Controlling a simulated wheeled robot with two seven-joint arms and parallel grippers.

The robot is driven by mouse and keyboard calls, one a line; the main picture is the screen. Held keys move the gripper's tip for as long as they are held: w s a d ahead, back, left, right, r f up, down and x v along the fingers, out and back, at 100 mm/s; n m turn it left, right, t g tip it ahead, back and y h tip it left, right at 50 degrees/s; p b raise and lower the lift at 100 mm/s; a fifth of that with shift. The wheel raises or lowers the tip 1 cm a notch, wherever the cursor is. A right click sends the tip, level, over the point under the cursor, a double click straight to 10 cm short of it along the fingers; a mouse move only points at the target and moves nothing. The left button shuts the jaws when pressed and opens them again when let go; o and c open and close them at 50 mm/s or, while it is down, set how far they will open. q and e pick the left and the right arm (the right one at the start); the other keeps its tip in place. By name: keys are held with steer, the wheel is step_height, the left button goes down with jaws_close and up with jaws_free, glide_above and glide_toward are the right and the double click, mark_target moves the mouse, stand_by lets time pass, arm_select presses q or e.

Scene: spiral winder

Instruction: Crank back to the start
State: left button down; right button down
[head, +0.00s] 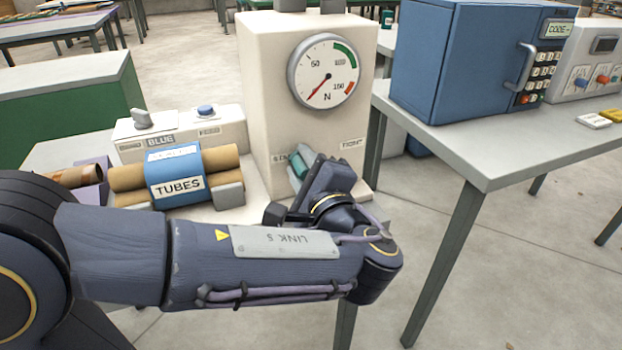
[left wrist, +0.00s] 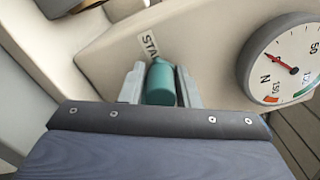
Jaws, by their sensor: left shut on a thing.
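The winder's pale housing (head: 255,75) stands at the middle of the head view. Its green crank handle (head: 294,168) is low on the front face, partly hidden by my left gripper (head: 306,178). In the left wrist view the left gripper (left wrist: 161,92) is shut on the green handle (left wrist: 160,80), with a finger on each side. A label beginning "STA" (left wrist: 149,44) is just above the handle there. A label reading "TIGHT" (head: 352,144) is to the right in the head view. The dial (head: 327,72) has its red needle pointing lower left. My right gripper is not in view.
A blue holder marked "TUBES" (head: 176,176) with brown tubes stands left of the housing. Behind it is a box marked "BLUE" (head: 180,132). A grey table (head: 475,140) with a blue keypad box (head: 455,60) is to the right.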

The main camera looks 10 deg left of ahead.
arm_select(q)
steer(key=n+b, duration=0.1)
steer(key=b, duration=0.1)
steer(key=f+n+b, duration=0.1)
steer(key=n+b, duration=0.1)
steer(key=s+a+f+n+b, duration=0.1)
steer(key=b, duration=0.1)
steer(key=shift+f+n+b, duration=0.2)
steer(key=shift+n+b, duration=0.1)
steer(key=shift+b, duration=0.05)
steer(key=shift+a+n+b, duration=0.1)
steer(key=shift+n+b, duration=0.6)
steer(key=shift+b, duration=0.15)
steer(key=c, duration=1.4)
jaws_free()
steer(key=shift+o, duration=0.8)
steer(key=shift+f, duration=0.15)
steer(key=p+v, duration=0.1)
steer(key=v, duration=0.6)
steer(key=shift+s+d+p, duration=0.2)
steer(key=shift+s+p, duration=0.15)
